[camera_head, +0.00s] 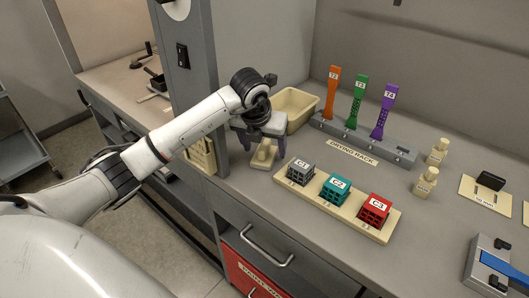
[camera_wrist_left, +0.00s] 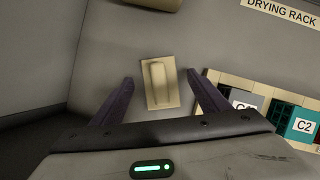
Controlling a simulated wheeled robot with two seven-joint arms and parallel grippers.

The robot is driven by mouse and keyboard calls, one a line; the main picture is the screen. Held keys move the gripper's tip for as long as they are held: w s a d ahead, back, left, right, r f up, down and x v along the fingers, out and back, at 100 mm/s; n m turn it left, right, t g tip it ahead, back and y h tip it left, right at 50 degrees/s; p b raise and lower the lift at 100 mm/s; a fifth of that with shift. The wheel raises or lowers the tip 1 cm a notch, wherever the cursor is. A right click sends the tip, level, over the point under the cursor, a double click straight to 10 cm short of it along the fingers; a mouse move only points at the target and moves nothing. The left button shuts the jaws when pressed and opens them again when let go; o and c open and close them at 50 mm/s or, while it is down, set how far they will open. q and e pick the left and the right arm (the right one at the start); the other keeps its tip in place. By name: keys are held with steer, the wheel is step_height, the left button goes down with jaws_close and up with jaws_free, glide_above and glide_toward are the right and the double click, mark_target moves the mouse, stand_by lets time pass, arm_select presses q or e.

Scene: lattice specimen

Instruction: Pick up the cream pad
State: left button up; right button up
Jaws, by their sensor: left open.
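The cream pad (camera_head: 263,155) lies flat on the grey bench, left of the row of lattice cubes; it has a raised bar along its middle. It also shows in the left wrist view (camera_wrist_left: 160,82), between and beyond the two dark purple fingers. My left gripper (camera_head: 262,148) is open above the pad, with one finger to each side of it. In the left wrist view the gripper (camera_wrist_left: 159,88) is empty and its fingers do not appear to touch the pad. My right gripper is not in view.
A cream tray with cubes C1 (camera_head: 300,171), C2 (camera_head: 336,188) and C3 (camera_head: 375,210) stands close to the right. A cream bin (camera_head: 297,104) and the drying rack (camera_head: 365,141) with three upright lattice specimens are behind. A grey post (camera_head: 189,80) stands left.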

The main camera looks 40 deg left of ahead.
arm_select(q)
steer(key=shift+w+f, duration=0.2)
steer(key=shift+f, duration=0.25)
steer(key=c, duration=1.2)
